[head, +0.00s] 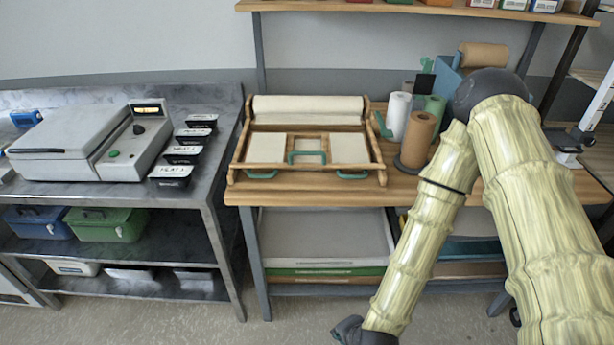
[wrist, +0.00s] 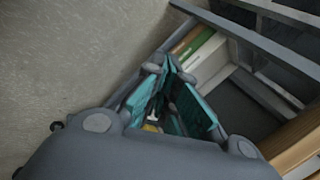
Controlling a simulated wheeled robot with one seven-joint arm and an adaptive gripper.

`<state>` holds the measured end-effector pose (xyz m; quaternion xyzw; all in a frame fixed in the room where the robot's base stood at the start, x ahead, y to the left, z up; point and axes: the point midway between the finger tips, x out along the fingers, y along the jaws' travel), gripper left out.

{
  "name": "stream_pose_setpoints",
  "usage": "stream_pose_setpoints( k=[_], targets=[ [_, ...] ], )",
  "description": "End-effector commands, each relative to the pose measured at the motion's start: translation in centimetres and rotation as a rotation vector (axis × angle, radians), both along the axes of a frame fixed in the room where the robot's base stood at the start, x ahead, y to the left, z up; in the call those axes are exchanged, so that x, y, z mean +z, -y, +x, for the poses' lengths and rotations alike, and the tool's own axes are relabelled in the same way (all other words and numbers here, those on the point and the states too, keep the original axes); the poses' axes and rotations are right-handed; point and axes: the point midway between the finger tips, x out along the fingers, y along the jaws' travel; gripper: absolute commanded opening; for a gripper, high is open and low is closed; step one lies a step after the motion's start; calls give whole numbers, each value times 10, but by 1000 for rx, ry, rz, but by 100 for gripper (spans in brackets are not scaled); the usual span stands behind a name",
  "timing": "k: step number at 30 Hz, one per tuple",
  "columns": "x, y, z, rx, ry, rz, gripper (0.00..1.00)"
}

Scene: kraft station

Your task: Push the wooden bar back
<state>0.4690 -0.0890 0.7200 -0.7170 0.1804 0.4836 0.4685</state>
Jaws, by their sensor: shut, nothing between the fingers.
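The wooden bar (head: 307,128) appears to be the crosspiece spanning the wooden frame (head: 238,150) on the workbench, just in front of the white paper roll (head: 308,107). In the head view my arm runs down to the bottom edge, and the fingers are out of frame. The wrist view does not show the bar.
Right of the frame stand a white roll (head: 398,115) and a brown roll (head: 417,139). The wooden benchtop (head: 290,193) has a narrow clear front strip. A metal table with a grey machine (head: 62,143) and black labelled trays (head: 183,154) stands left. A shelf (head: 400,8) hangs above.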

Motion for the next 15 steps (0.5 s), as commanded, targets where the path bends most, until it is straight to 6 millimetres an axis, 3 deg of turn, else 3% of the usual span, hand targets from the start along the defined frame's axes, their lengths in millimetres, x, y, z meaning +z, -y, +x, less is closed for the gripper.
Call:
stream_pose_setpoints(
  k=[1, 6, 11, 15],
  targets=[
    [8, -14, 20, -96, 38, 70, 0],
    [57, -52, 82, -437, 149, 350, 0],
    [116, -77, 133, -735, 233, 659, 0],
    [175, -89, 171, -969, 287, 958, 0]
  ],
)
